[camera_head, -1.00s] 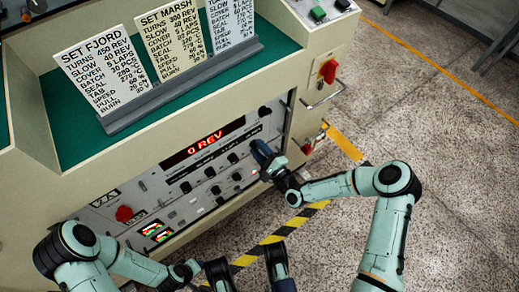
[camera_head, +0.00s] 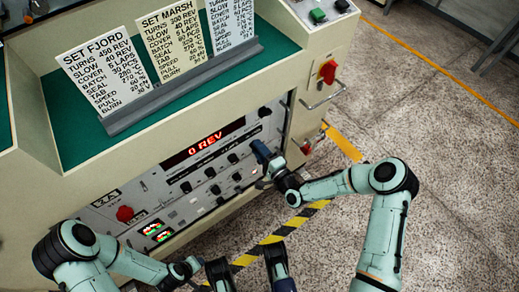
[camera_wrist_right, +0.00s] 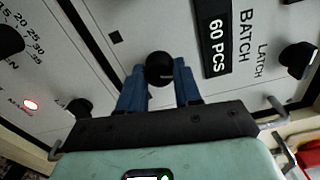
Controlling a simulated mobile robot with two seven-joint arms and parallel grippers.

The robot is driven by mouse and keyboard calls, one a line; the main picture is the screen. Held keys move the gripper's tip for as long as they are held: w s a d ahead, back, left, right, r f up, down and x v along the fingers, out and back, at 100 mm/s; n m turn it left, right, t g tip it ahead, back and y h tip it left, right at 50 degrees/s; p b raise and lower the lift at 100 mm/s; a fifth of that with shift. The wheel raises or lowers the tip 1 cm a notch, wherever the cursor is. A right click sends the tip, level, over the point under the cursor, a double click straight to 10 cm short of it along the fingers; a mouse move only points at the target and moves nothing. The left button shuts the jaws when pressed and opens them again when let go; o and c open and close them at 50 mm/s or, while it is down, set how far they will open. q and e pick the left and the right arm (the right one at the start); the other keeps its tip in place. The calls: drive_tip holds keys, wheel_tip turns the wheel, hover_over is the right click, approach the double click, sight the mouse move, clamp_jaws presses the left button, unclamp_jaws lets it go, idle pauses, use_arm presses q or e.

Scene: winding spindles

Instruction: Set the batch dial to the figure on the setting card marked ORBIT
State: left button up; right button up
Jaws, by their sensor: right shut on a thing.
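In the wrist view the batch dial, a black knob (camera_wrist_right: 160,67), sits between the two blue fingers of my right gripper (camera_wrist_right: 160,88), which is shut on it. The batch window (camera_wrist_right: 216,40) beside it reads 60 PCS. In the head view my right gripper (camera_head: 264,156) is at the right part of the control panel. Two setting cards read SET FJORD (camera_head: 100,85) and SET MARSH (camera_head: 172,42). A third card (camera_head: 231,25) stands to their right, its heading cut off by the picture's top edge.
The cards stand in a grey rack (camera_head: 180,88) on the machine's green top. The panel has a red display (camera_head: 205,143) reading 0 REV, several other black knobs and a red button (camera_head: 125,213). A latch knob (camera_wrist_right: 298,58) is near the batch dial.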

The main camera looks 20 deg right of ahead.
use_arm(q)
drive_tip(key=shift+w+r, duration=0.1)
use_arm(e)
drive_tip(key=shift+n, duration=0.4)
drive_tip(key=o, duration=1)
drive_tip(key=shift+o, duration=0.2)
drive_tip(key=shift+d, duration=0.1)
use_arm(q)
drive_tip(key=r, duration=0.1)
drive_tip(key=d+r+p, duration=0.1)
drive_tip(key=r+p, duration=0.1)
drive_tip(key=shift+d+r, duration=0.25)
drive_tip(key=shift+d, duration=0.05)
use_arm(e)
drive_tip(key=v, duration=1.3)
drive_tip(key=shift+s, duration=0.2)
